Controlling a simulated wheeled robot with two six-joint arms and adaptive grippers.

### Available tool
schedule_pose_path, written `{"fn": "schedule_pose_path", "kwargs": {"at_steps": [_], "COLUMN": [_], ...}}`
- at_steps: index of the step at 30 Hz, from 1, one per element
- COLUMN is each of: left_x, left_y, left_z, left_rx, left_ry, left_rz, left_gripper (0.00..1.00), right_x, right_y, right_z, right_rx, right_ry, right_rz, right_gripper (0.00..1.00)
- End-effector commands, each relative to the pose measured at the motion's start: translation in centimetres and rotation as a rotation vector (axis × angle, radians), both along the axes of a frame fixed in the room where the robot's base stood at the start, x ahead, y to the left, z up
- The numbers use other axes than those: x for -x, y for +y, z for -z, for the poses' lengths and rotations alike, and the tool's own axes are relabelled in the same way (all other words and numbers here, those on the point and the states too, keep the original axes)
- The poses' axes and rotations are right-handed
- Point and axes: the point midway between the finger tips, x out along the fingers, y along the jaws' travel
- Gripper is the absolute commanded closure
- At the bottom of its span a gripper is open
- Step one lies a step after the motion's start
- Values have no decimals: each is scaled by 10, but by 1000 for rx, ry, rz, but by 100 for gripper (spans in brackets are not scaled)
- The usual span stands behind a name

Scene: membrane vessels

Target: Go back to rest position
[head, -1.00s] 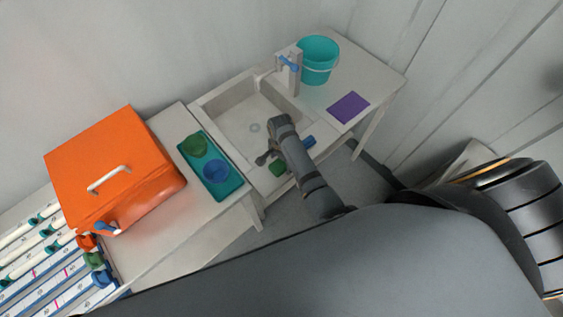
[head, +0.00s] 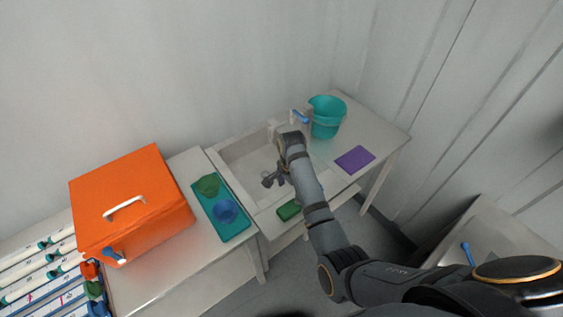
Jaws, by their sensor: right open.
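My right arm reaches in from the lower right, and its gripper (head: 274,179) hangs over the front part of the sink basin (head: 238,160). The gripper is small and dark here; its fingers are apart and nothing shows between them. It is apart from the green sponge (head: 289,210) on the sink's front edge and from the teal tray (head: 234,230) to the left. My forearm hides part of the basin and the tap's base. My left gripper is not in view.
A green bowl (head: 207,185) and a blue bowl (head: 224,211) sit on the tray. An orange box (head: 150,190) stands left, beside racked white tubes (head: 28,262). A teal bucket (head: 326,118) and purple cloth (head: 354,159) are right of the sink. Another basin (head: 500,235) is at far right.

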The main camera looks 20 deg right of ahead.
Motion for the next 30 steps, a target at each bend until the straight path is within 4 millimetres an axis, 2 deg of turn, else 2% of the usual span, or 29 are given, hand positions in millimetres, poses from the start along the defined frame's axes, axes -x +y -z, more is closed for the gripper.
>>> {"fn": "schedule_pose_path", "kwargs": {"at_steps": [5,8,12,15,18,24,30], "left_x": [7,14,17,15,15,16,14], "left_y": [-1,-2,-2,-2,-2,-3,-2], "left_z": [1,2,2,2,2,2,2], "left_rx": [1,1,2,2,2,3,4], "left_ry": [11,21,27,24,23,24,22], "left_rz": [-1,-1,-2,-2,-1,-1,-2], "left_gripper": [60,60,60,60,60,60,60], "right_x": [1,16,66,101,128,170,202], "right_y": [-1,-13,-50,-68,-79,-87,-87], "right_z": [1,9,21,17,8,-15,-41], "right_rx": [1,7,48,91,130,198,251], "right_ry": [0,-16,-82,-125,-153,-192,-219], "right_rz": [-4,-63,-313,-511,-676,-951,-1181], "right_gripper": [27,27,27,27,27,27,27]}}
